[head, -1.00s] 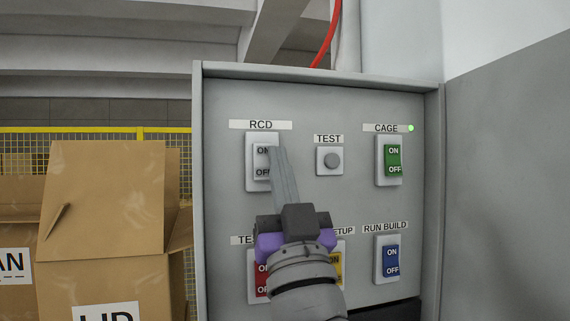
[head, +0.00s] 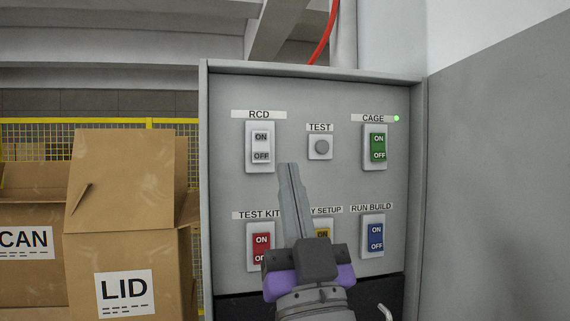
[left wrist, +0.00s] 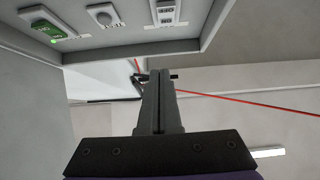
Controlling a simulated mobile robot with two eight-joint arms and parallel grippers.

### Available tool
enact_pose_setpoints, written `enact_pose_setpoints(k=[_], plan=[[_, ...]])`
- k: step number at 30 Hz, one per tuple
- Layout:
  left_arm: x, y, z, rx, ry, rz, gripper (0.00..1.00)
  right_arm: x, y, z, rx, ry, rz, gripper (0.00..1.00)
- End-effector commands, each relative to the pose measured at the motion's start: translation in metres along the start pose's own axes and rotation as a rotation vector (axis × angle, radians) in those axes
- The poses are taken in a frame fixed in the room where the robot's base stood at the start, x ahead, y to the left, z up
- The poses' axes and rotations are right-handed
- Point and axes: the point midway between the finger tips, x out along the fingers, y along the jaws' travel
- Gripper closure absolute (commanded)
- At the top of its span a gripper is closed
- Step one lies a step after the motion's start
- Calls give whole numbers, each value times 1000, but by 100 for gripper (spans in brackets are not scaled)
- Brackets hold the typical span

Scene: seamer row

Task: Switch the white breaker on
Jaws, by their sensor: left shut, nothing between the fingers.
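The white breaker (head: 261,147) is under the RCD label, at the upper left of the grey panel. Its ON half is above its OFF half, and the ON half looks greyer. I cannot tell for sure which way the rocker is tipped. It also shows at the top of the left wrist view (left wrist: 166,12). My left gripper (head: 288,168) is shut and empty. Its fingertips appear below and right of the white breaker, apart from it in the picture. The shut fingers also show in the left wrist view (left wrist: 160,76). My right gripper is in neither view.
The panel also has a TEST button (head: 320,147), a green breaker (head: 378,146) with a lit green lamp (head: 397,118), a red breaker (head: 260,247), a partly hidden yellow breaker (head: 322,235) and a blue breaker (head: 375,237). Cardboard boxes (head: 125,180) stand left of the panel.

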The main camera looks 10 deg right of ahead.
Motion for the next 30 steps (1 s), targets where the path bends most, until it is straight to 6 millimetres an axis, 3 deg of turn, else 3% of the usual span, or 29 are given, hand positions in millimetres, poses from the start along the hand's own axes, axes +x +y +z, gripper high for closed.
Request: enact_pose_setpoints(k=[6,20,23,25,28,30], plan=[[-25,0,-5,-2,0,0,100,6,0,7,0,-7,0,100],[-28,0,-3,0,-3,9,100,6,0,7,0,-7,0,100],[-31,2,15,0,-30,66,100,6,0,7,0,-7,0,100],[-38,4,40,1,-74,144,100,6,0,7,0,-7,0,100],[-60,4,93,0,-192,282,100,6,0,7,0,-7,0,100],[-85,-2,135,1,-310,373,100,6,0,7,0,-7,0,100]])
